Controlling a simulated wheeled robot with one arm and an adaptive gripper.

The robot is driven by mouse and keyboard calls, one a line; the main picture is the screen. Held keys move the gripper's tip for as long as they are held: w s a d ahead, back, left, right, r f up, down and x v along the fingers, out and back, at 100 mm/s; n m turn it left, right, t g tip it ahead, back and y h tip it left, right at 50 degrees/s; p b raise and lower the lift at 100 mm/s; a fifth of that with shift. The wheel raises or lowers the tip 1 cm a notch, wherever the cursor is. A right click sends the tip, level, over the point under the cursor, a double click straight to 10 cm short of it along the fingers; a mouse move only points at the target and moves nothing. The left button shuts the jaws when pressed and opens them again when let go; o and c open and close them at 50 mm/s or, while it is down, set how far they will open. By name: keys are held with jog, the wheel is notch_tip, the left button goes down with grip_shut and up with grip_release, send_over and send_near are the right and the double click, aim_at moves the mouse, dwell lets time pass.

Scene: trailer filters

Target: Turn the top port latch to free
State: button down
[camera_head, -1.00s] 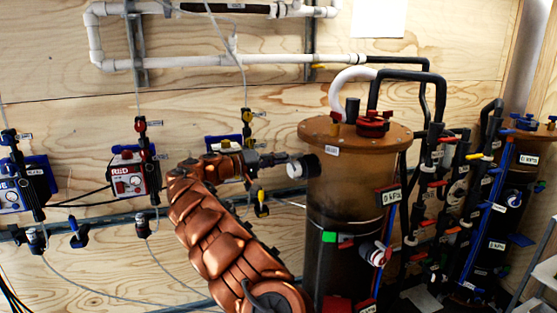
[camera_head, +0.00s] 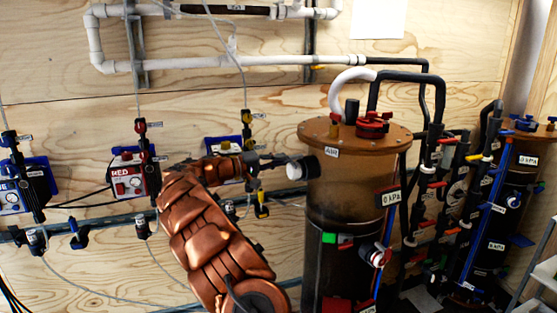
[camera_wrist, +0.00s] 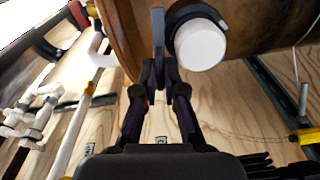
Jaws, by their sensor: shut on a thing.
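The brown filter cylinder (camera_head: 355,185) stands right of centre in the head view. Its white-capped port (camera_head: 302,168) sticks out to the left near the top, and the cap (camera_wrist: 200,44) also shows in the wrist view. A thin grey upright plate, apparently the port latch (camera_wrist: 158,35), stands just left of the cap in the wrist view. My gripper (camera_wrist: 166,78) is shut on its lower end. In the head view my gripper (camera_head: 278,160) is beside the port, and the latch is too small to make out there.
Red valve fittings (camera_head: 373,124) and hoses sit on the cylinder's lid. A second dark cylinder (camera_head: 490,215) and piping crowd the right. The RED box (camera_head: 128,182) and several small valves are on the plywood wall to the left. White pipes (camera_head: 200,62) run above.

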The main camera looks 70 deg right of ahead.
jog(key=shift+n+p, duration=2.5)
jog(key=shift+n, duration=1)
jog(key=c, duration=1.3)
grip_release()
jog(key=shift+o, duration=0.2)
jog(key=v, duration=1.2)
